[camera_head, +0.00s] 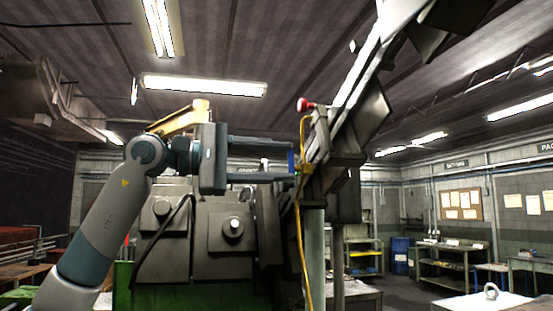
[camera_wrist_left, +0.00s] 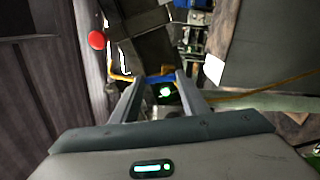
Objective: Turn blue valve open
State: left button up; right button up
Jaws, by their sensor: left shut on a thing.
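The blue valve (camera_head: 291,161) is a small blue handle on the side of the machine's post, below a red knob. In the left wrist view the blue valve (camera_wrist_left: 158,78) lies across the far ends of the fingers. My left gripper (camera_head: 293,162) reaches in from the left with its two long fingers, one above and one below the handle. In the left wrist view my left gripper (camera_wrist_left: 155,82) is shut on the blue valve. The fingers partly hide the handle, so its exact angle is hard to tell. My right gripper is not in view.
A red knob (camera_head: 305,105) sits just above the valve and also shows in the left wrist view (camera_wrist_left: 97,40). A yellow hose (camera_head: 301,235) hangs down beside the post. The dark machine body (camera_head: 165,245) stands below my arm. A sloped chute rises at the upper right.

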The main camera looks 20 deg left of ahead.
pick_arm(q)
jog(key=shift+s+d+m, duration=0.1)
jog(key=shift+s+m, duration=0.05)
jog(key=shift+m, duration=1.15)
jog(key=o, duration=1.1)
jog(key=shift+c, duration=0.2)
jog(key=shift+s, duration=0.1)
jog(key=b+v, duration=0.5)
jog(key=v, duration=1.2)
